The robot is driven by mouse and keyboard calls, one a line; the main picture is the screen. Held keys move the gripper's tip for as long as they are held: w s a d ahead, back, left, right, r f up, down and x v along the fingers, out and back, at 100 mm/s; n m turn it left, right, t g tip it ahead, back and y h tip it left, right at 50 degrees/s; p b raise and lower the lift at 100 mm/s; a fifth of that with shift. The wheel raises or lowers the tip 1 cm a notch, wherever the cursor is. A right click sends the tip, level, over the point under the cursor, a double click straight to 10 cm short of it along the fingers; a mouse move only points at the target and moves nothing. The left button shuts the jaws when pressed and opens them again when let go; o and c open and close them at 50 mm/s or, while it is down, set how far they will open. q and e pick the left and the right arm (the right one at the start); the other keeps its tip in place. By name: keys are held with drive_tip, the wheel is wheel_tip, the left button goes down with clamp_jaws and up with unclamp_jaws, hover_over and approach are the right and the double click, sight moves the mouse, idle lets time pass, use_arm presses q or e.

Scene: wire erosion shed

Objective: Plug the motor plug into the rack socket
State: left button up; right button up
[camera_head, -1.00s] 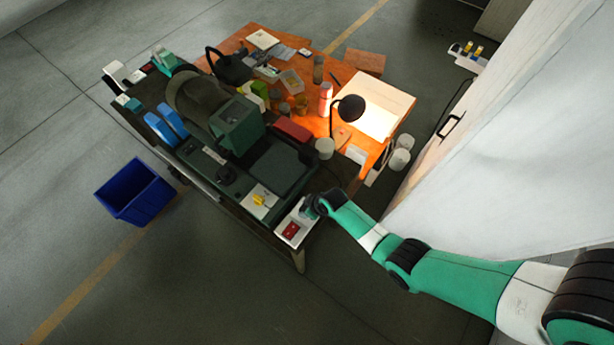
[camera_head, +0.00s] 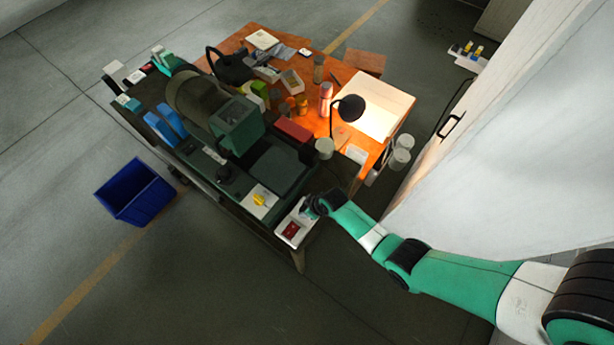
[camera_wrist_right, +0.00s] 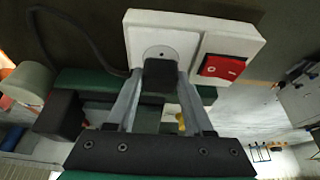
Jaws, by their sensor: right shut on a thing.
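The rack socket (camera_wrist_right: 160,52) is a round face in a white housing, at the top middle of the right wrist view. The black motor plug (camera_wrist_right: 160,76) is between the fingers of my right gripper (camera_wrist_right: 158,82), which is shut on it. The plug covers the lower part of the socket face; I cannot tell how deep it sits. In the head view the white housing (camera_head: 297,216) is at the bench's front right corner, with my right gripper (camera_head: 309,207) at its upper part, the plug hidden. My left gripper is not in view.
A red switch (camera_wrist_right: 222,66) is beside the socket. A dark cable (camera_wrist_right: 88,38) loops left of it. A yellow item (camera_head: 260,200) lies on the bench near the housing. A desk lamp (camera_head: 349,108) and white cup (camera_head: 325,148) stand behind. Floor in front is clear.

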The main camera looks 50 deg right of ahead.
drive_tip(key=shift+f+b, duration=0.6)
drive_tip(key=o, duration=1.4)
drive_tip(key=shift+c, duration=0.2)
